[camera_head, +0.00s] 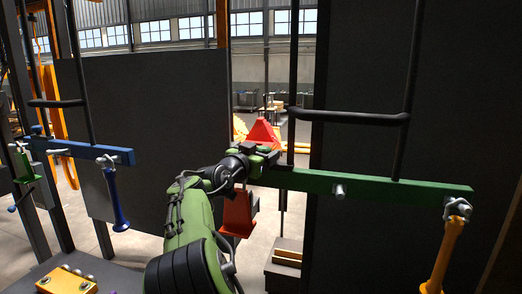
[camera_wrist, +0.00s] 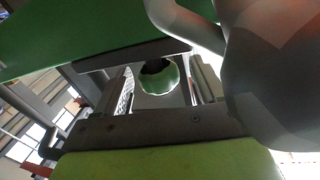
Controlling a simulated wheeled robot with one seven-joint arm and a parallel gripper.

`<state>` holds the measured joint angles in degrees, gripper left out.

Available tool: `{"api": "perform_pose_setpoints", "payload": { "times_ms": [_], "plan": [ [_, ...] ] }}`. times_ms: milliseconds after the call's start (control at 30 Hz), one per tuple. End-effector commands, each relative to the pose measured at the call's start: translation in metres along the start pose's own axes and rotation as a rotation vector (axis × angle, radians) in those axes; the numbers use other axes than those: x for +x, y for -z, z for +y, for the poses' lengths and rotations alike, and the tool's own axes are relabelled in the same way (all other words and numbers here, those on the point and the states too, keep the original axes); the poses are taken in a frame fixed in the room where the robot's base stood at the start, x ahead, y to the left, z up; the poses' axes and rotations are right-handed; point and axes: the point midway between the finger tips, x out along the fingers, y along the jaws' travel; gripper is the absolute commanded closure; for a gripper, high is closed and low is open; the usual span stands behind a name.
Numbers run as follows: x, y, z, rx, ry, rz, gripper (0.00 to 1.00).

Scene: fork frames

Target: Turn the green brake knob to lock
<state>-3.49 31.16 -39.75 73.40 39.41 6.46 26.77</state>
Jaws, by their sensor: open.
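A green bar (camera_head: 375,189) runs across the right half of the head view, and my gripper (camera_head: 262,160) is at its left end. In the wrist view, a rounded green part (camera_wrist: 160,84) with a dark hollow shows between the two fingers of my gripper (camera_wrist: 163,82). It may be the green brake knob; its marks and turn position cannot be read. The fingers stand apart on either side of it, and contact cannot be made out. The green bar also crosses the upper left of the wrist view (camera_wrist: 80,35). My arm hides the knob's surroundings in the head view.
A yellow handle (camera_head: 444,254) hangs from the bar's right end. A red part (camera_head: 237,215) hangs below my gripper. A blue bar (camera_head: 82,150) with a blue handle (camera_head: 116,205) is at left. Dark panels (camera_head: 140,120) stand behind. A large grey rounded part (camera_wrist: 275,80) fills the wrist view's right.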

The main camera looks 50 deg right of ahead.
Motion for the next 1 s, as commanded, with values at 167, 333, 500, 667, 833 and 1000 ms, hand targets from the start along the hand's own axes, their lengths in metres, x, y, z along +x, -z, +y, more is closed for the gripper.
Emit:
{"api": "perform_pose_setpoints", "payload": {
  "times_ms": [167, 333, 500, 667, 833, 1000],
  "plan": [
    [-0.0005, -0.0015, 0.0001, 0.000, 0.000, 0.000, 0.38],
    [-0.0007, -0.0015, 0.0001, 0.000, 0.000, 0.000, 0.64],
    [-0.0007, -0.0017, 0.0002, 0.000, 0.000, 0.000, 0.85],
    [-0.0007, -0.0025, 0.0011, 0.000, 0.012, -0.001, 0.85],
    [-0.0007, -0.0040, 0.0032, 0.004, 0.072, -0.006, 0.85],
    [-0.0001, -0.0048, 0.0064, 0.006, 0.180, -0.014, 0.85]
  ]
}}
